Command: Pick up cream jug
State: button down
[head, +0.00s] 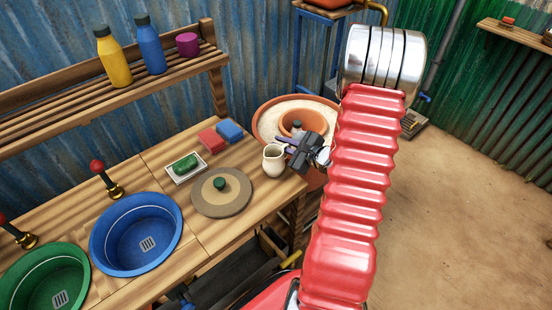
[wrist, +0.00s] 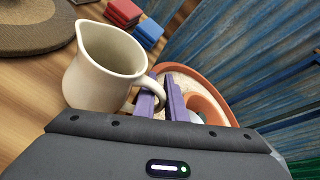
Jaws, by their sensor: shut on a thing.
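The cream jug (head: 274,160) stands at the right end of the wooden counter in the head view. It is pale cream with a spout and a side handle. In the wrist view the jug (wrist: 104,68) fills the left middle, its handle toward my gripper. My gripper (head: 288,141) comes from the right beside the jug. In the wrist view its purple fingers (wrist: 160,100) are close together at the handle, shut on it. The exact contact is partly hidden by the fingers. I cannot tell whether the jug's base touches the counter.
A round brown board with a green-knobbed lid (head: 222,193) lies left of the jug. Red (head: 211,140) and blue (head: 229,131) blocks and a green soap in a dish (head: 186,168) are behind. A terracotta pot (head: 262,118) with pale fill stands beyond the counter end.

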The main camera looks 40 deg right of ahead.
jog(key=shift+r, duration=0.2)
notch_tip(320, 180, up, 10)
jog(key=shift+f, duration=0.25)
dwell(1.0)
jog(key=shift+a, duration=0.1)
dwell(0.8)
